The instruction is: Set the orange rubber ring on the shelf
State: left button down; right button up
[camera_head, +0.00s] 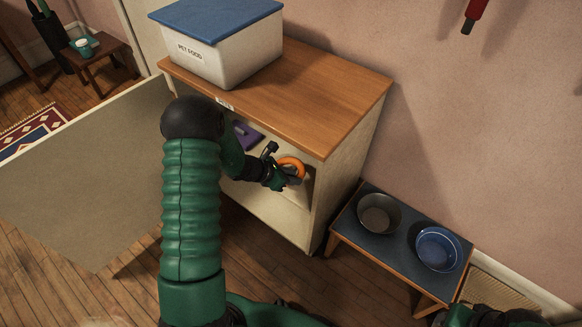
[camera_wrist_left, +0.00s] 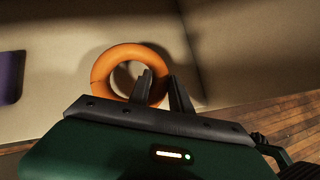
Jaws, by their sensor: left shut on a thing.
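The orange rubber ring (camera_head: 292,162) is inside the open cabinet (camera_head: 345,150), at the right end of its opening. My left gripper (camera_head: 283,177) is shut on the ring. In the left wrist view the ring (camera_wrist_left: 103,72) shows as a thick hoop. One finger of the left gripper (camera_wrist_left: 163,88) is inside the hoop and the other outside, pinching its side. The pale shelf (camera_wrist_left: 50,55) is behind the ring; I cannot tell whether they touch. Dark green parts at the lower right seem to be my right arm; its jaws cannot be made out.
A purple object (camera_head: 246,133) lies inside the cabinet, left of the ring. The cabinet door (camera_head: 90,175) stands open to the left. A pet food bin (camera_head: 225,55) sits on top. A low stand (camera_head: 350,235) with two bowls is at the right.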

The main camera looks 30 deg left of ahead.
aim_at(298, 165)
pick_arm(q)
jog(key=w, duration=0.1)
jog(key=w+a, duration=0.1)
jog(key=w, duration=0.1)
jog(key=w+a, duration=0.1)
jog(key=w, duration=0.1)
jog(key=shift+w+b, duration=0.1)
jog(key=shift+b, duration=0.3)
jog(key=f+b, duration=0.2)
jog(key=f, duration=0.2)
jog(key=shift+a, duration=0.2)
jog(key=shift+a+r, duration=0.1)
jog(key=shift+r, duration=0.05)
jog(key=c, duration=1.1)
grip_release()
jog(key=shift+c, duration=0.2)
pick_arm(e)
jog(key=f, duration=0.1)
jog(key=d+f, duration=0.1)
jog(key=f, duration=0.1)
jog(key=shift+f, duration=0.1)
